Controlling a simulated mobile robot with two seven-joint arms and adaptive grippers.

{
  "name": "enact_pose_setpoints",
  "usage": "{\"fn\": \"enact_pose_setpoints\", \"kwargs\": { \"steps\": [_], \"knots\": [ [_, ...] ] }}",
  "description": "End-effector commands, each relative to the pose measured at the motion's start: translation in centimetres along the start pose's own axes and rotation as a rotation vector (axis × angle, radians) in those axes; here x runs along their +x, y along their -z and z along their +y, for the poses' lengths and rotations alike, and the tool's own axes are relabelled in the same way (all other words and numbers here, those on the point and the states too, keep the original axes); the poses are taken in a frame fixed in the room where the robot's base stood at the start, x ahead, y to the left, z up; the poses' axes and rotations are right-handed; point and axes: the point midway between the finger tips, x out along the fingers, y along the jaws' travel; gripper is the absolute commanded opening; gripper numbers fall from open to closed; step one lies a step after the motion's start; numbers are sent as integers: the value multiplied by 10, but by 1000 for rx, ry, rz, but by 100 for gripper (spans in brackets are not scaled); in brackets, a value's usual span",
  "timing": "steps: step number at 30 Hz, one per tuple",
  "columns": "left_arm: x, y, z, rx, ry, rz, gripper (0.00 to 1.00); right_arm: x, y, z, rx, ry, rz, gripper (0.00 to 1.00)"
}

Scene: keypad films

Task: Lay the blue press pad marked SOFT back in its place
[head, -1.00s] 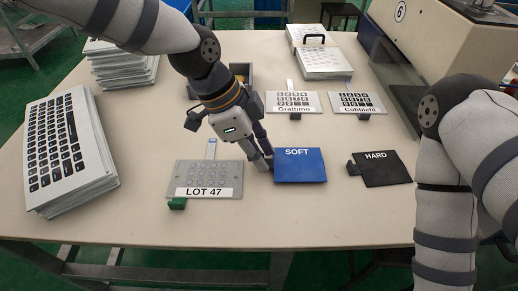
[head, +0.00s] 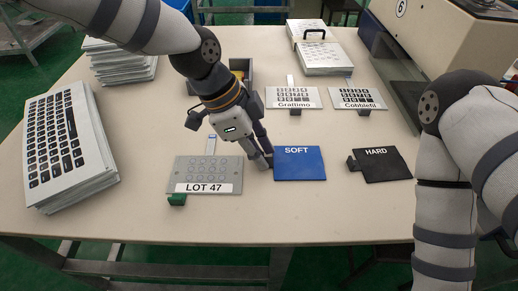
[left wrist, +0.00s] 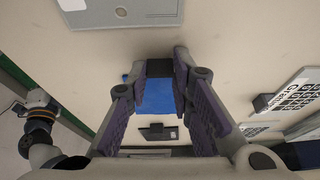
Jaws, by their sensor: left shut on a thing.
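The blue press pad marked SOFT (head: 300,166) is at the middle of the table, level, its label facing up. In the left wrist view the blue pad (left wrist: 158,98) shows between and beyond the fingers. My left gripper (head: 264,160) is shut on the pad at its left edge; the fingers hide the gripped part. I cannot tell whether the pad touches the table or hovers just above it. My right arm comes down at the right of the head view, its gripper out of frame there. Its wrist (left wrist: 38,112) shows in the left wrist view, with the jaws unclear.
A black pad marked HARD (head: 383,163) lies to the right. A grey LOT 47 plate (head: 205,173) with a green block (head: 177,199) lies to the left. Keypad films Grattimo (head: 291,97) and Cobbletti (head: 357,98) lie behind. A keyboard stack (head: 68,145) stands far left.

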Motion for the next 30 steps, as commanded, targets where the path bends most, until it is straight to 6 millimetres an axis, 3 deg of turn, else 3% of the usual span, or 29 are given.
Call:
{"fn": "enact_pose_setpoints", "kwargs": {
  "steps": [2,3,6,17,24,30],
  "knots": [
    [0,0,0,0,-1,0,0,0,0,0,0,0,0,0],
    [0,0,0,0,-1,0,25,0,0,0,0,0,0,0],
    [0,0,0,0,-1,0,44,0,0,0,0,0,0,0],
    [-8,0,-1,0,1,0,44,0,0,0,0,0,0,0],
    [-71,0,-1,0,5,2,44,0,0,0,0,0,0,0],
    [-110,0,-1,0,2,1,44,0,0,0,0,0,0,0]
  ]
}}
